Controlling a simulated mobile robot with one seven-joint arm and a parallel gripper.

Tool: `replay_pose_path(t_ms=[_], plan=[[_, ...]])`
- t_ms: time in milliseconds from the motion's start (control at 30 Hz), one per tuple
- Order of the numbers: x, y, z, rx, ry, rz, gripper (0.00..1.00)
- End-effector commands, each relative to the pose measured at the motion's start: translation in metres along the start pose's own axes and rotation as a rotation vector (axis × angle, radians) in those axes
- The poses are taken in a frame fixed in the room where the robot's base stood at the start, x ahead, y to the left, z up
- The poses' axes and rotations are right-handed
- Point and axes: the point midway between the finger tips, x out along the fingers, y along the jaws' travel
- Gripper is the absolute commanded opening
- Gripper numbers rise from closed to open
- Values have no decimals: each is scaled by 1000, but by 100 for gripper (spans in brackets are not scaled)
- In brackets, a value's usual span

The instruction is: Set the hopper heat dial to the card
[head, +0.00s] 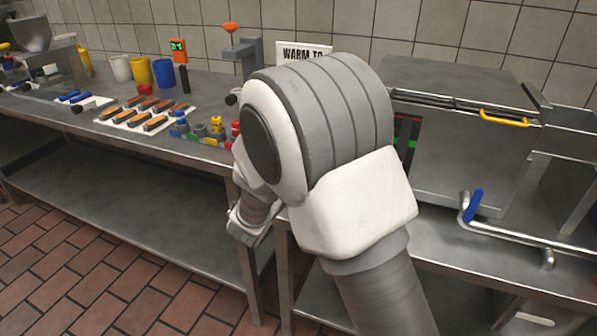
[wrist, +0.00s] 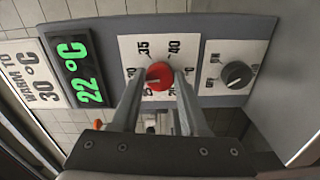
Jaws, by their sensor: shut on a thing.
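In the wrist view, the red dial (wrist: 159,75) sits on a white numbered scale plate (wrist: 128,46) on a grey panel. My gripper (wrist: 160,78) is shut on the dial, one finger on each side. The dial's pointer cannot be made out. The numbers 35 and 40 read clearly; others are partly covered by my fingers. The card (wrist: 32,75) at left reads WARM TO 30 °C. Beside it a green display (wrist: 80,68) reads 22 °C. In the head view, the card (head: 303,49) is partly hidden behind my arm, which also hides the dial and gripper.
A black knob (wrist: 237,75) with its own white plate is right of the red dial. In the head view, a steel hopper with a yellow handle (head: 503,118) and a blue-handled pipe (head: 473,205) stand at right. Cups and a tray (head: 108,113) of filled biscuits are at left.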

Motion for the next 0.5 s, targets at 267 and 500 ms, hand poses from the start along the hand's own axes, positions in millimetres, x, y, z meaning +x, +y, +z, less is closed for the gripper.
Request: replay_pose_path(t_ms=[267, 500], plan=[[0, -2, 0, 67, -1, -2, 0], [-1, -1, 0, 78, -1, -2, 0]])
